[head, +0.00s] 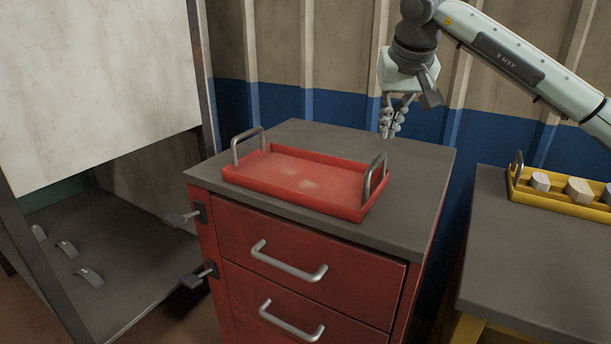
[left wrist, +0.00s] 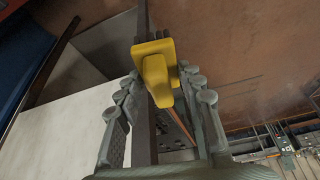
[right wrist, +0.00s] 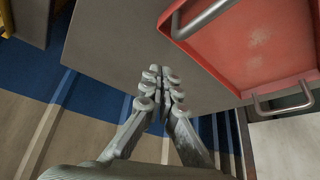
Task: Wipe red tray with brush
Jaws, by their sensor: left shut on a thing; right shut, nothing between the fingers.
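The red tray (head: 290,197) lies on top of the red drawer cabinet in the head view, with a metal handle at each end. Its floor is empty apart from pale, dusty patches. It also shows in the right wrist view (right wrist: 225,62). The left gripper is outside the head view. My right gripper (head: 386,131) is shut and empty above the back right of the cabinet top, apart from the tray; its fingers (right wrist: 161,76) meet in the right wrist view.
The grey cabinet top (head: 415,165) is bare around the tray. A bench at the right carries a yellow tray (head: 535,198) with several pale blocks. A large pale panel (head: 95,85) stands over a dark shelf at the left. A blue-striped wall is behind.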

